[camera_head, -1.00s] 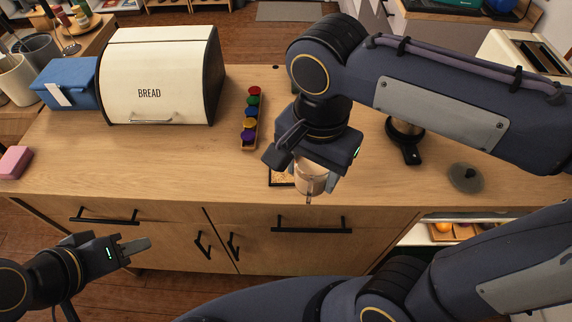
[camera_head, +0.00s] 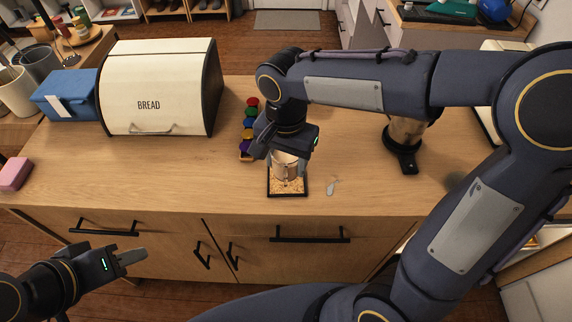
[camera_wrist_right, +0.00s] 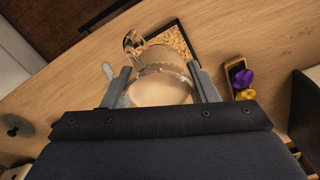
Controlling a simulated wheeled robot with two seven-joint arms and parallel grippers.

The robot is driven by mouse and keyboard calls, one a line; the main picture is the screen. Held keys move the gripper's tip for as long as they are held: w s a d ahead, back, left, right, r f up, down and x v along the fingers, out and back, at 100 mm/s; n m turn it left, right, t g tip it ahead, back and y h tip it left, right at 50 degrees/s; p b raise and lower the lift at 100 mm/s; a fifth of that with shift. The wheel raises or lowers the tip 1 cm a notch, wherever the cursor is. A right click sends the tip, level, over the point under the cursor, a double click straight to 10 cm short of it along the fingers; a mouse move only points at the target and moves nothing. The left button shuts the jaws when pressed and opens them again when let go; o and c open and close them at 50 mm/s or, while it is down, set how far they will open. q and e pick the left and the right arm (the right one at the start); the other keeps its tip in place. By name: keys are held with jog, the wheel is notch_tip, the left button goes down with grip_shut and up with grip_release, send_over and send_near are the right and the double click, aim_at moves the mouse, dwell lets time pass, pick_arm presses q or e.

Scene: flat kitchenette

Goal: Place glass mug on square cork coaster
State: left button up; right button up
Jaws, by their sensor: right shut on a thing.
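The glass mug (camera_head: 287,166) is clear with a brownish tint, upright between the fingers of my right gripper (camera_head: 288,154). In the right wrist view, the mug (camera_wrist_right: 160,84) sits between both fingers of the right gripper (camera_wrist_right: 163,88), its handle pointing away. The square cork coaster (camera_head: 288,191) has a dark rim and lies near the counter's front edge. The mug overlaps the coaster in the head view; whether its base touches is unclear. The coaster (camera_wrist_right: 181,40) is partly hidden behind the mug in the wrist view. My left gripper (camera_head: 132,258) is empty in front of the cabinets; its finger gap is unclear.
A small spoon-like item (camera_head: 332,186) lies right of the coaster. A holder with colored pods (camera_head: 245,148) stands behind-left, partly covered by my right gripper. The bread box (camera_head: 160,90) and blue box (camera_head: 66,97) stand at left. The counter left of the coaster is clear.

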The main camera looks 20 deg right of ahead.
jog(key=shift+w+d+f, duration=0.2)
jog(key=shift+w+f, duration=0.5)
jog(key=shift+f, duration=0.15)
jog(key=f, duration=0.3)
jog(key=shift+w+d, duration=0.1)
jog(key=shift+w, duration=0.2)
jog(key=shift+f, duration=0.35)
jog(key=shift+f, duration=0.2)
jog(key=o, duration=1.1)
jog(key=shift+r, duration=0.15)
